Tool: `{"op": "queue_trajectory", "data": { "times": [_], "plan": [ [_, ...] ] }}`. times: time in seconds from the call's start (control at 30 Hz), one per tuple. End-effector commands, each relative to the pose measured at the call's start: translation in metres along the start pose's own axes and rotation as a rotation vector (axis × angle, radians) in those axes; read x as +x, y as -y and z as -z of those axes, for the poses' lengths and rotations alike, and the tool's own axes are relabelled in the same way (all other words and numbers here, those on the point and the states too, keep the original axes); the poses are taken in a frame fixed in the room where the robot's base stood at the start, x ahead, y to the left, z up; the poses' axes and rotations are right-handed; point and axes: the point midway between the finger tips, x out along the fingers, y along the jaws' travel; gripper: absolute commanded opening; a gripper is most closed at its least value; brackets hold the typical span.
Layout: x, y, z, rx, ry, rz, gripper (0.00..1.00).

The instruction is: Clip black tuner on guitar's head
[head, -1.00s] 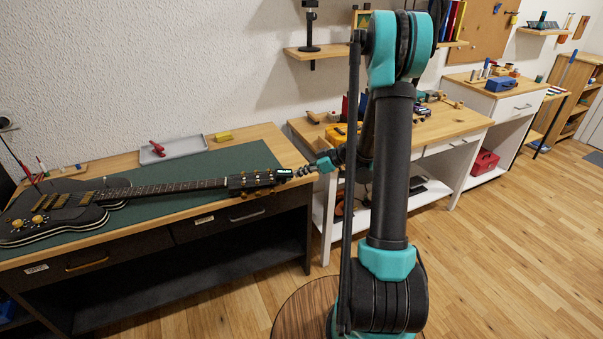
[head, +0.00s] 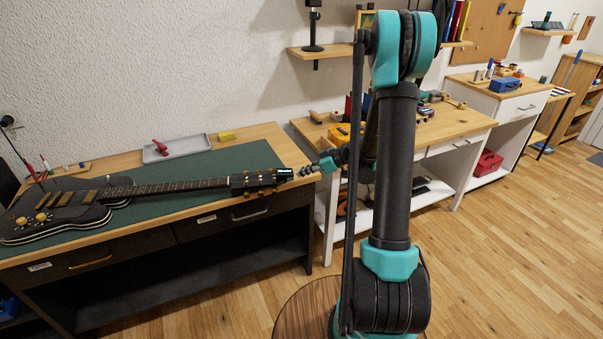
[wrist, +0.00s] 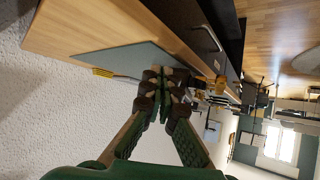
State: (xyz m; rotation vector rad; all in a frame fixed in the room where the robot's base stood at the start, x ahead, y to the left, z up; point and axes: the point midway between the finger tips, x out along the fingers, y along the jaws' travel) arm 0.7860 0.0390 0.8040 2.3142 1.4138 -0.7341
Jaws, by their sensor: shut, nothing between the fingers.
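The black electric guitar (head: 55,210) lies on its back on the green mat, its neck pointing right. Its dark head (head: 255,181) has gold tuning pegs and reaches the bench's right end. The small black tuner (head: 285,174) with a pale green display sits at the tip of the head; whether its clip grips the head cannot be told. My gripper (head: 304,171) is just right of the tuner. In the wrist view, my gripper (wrist: 165,90) has its fingers together with nothing visible between them. Gold pegs of the head (wrist: 221,82) show beyond them; the tuner is not distinguishable there.
A grey tray (head: 180,148) with a red item and a yellow block (head: 226,135) lie at the back of the bench. The green mat (head: 225,165) is otherwise mostly bare. A white-legged workbench (head: 450,133) with tools stands to the right, behind my arm.

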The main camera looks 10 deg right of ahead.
Motion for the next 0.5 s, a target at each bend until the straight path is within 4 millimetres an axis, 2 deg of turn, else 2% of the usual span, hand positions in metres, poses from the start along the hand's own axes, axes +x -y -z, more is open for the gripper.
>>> {"op": "queue_trajectory", "data": {
  "times": [0.2,0.5],
  "plan": [
    [-0.008,-0.0058,-0.0058,0.001,0.0,0.0,0.0],
    [-0.009,-0.0064,-0.0065,0.001,0.0,0.001,0.0]
  ]
}}
